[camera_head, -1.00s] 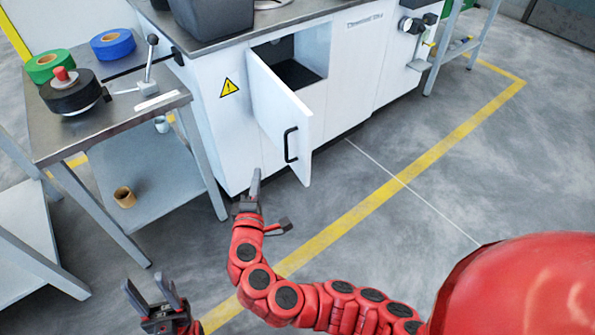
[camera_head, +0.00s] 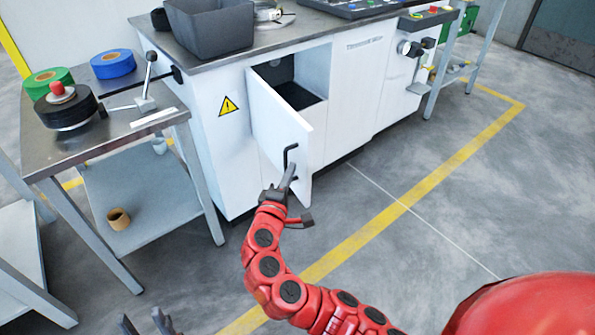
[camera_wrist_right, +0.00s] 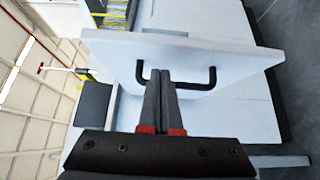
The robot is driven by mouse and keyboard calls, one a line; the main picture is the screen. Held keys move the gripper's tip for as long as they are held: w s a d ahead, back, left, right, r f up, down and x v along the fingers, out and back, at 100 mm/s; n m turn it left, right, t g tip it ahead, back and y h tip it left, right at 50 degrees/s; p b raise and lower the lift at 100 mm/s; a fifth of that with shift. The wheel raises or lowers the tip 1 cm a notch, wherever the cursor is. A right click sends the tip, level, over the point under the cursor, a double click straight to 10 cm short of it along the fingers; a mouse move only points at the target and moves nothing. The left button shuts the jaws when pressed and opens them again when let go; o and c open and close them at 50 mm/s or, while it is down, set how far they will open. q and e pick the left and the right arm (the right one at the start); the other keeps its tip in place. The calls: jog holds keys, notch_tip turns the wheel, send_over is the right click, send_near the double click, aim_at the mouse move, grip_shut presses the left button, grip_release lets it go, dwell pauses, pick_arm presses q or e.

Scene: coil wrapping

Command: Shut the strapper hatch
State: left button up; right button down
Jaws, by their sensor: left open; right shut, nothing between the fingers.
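The strapper hatch (camera_head: 276,118) is a white door on the front of the white cabinet. It stands swung outward, with the dark opening (camera_head: 297,84) showing behind it. Its black bar handle (camera_head: 288,152) is on the outer face; it also shows in the right wrist view (camera_wrist_right: 205,82). My right gripper (camera_head: 290,174) is shut and empty, its fingertips at the handle. In the right wrist view the fingers (camera_wrist_right: 160,78) lie between the handle's two ends; I cannot tell whether they touch it. My left gripper (camera_head: 145,322) is open and empty at the bottom edge, mostly cut off.
A metal table (camera_head: 90,146) with tape rolls and a lever stands left of the cabinet. A grey bin (camera_head: 208,30) sits on the cabinet top (camera_head: 285,32). The grey floor (camera_head: 400,240) in front is clear, crossed by a yellow line.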

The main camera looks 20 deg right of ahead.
jog(key=shift+w+d, duration=0.2)
jog(key=shift+d, duration=0.85)
jog(key=shift+d, duration=0.1)
